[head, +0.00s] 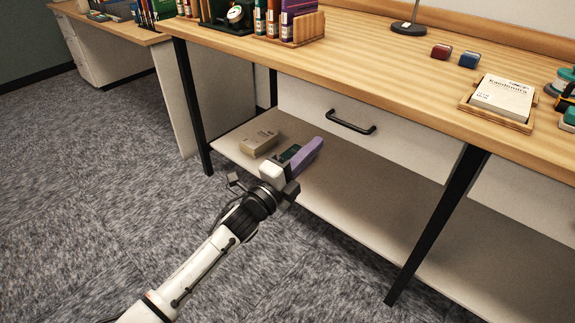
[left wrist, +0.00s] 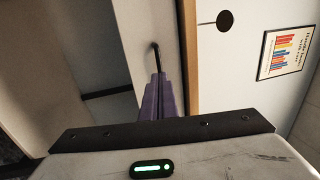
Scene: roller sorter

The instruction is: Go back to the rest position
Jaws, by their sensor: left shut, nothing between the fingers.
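My left gripper (head: 316,143) is in front of the desk, by the lower shelf and below and left of the drawer handle (head: 350,122). Its purple fingers are together with nothing between them. They point up and right in the head view, apart from the handle. In the left wrist view, the shut fingers (left wrist: 158,98) show in the middle, below a dark handle (left wrist: 155,50). My right gripper is not in view.
A tan box (head: 259,143) lies on the lower shelf (head: 335,195), close to the gripper. The desk top (head: 385,60) holds bottles, two small blocks and a notepad tray (head: 497,122). A black desk leg (head: 437,225) stands at right. Carpet at left is clear.

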